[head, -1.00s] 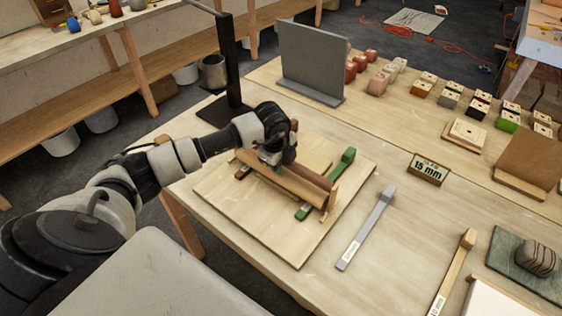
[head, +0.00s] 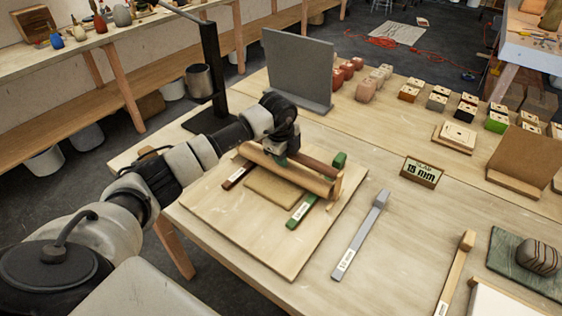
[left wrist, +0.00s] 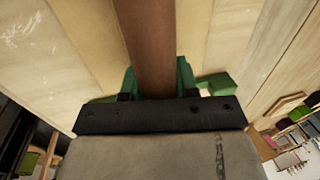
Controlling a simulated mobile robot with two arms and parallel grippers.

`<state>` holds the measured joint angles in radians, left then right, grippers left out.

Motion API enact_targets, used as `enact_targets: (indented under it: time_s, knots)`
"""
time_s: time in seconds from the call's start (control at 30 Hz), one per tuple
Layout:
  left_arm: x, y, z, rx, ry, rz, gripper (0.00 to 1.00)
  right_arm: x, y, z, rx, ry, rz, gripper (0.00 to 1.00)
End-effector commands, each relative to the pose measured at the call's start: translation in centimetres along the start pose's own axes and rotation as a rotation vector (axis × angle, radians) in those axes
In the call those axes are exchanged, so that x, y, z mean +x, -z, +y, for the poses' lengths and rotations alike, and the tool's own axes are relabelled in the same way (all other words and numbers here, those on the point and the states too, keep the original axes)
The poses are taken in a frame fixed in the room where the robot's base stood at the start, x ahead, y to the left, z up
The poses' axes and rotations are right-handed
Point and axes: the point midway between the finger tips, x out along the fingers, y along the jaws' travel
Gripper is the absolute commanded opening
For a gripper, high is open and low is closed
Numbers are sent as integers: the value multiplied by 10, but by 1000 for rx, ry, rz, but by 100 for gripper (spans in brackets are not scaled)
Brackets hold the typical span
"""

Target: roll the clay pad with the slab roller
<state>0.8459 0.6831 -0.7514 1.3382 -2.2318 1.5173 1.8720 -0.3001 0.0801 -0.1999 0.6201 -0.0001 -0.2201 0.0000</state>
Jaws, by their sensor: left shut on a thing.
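The slab roller (head: 300,180) is a long tan bar with a darker brown bar along it. It lies across the far part of the wooden board (head: 250,240). My left gripper (head: 286,154) is over its middle, shut on it. In the left wrist view the brown bar (left wrist: 150,45) passes between the green fingertips (left wrist: 157,82). The tan clay pad (head: 272,193) lies flat on the board, its near part clear of the roller and its far part hidden. A green strip (head: 302,212) and a dark red strip (head: 238,176) flank the pad. My right gripper is not in view.
A grey strip (head: 362,234) and a wooden strip (head: 455,270) lie to the right. A "15 mm" sign (head: 422,172), a grey upright panel (head: 298,72) and several small blocks stand behind. A striped lump (head: 538,258) rests on a green slab at the right.

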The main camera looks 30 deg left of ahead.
Motion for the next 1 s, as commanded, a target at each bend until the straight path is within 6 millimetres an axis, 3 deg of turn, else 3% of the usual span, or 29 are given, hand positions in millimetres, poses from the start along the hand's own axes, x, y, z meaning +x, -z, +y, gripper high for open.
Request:
enact_targets:
  time_s: [1.0]
  knots:
    - [17, 1, -65, -1, -3, -1, 0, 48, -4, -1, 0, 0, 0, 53]
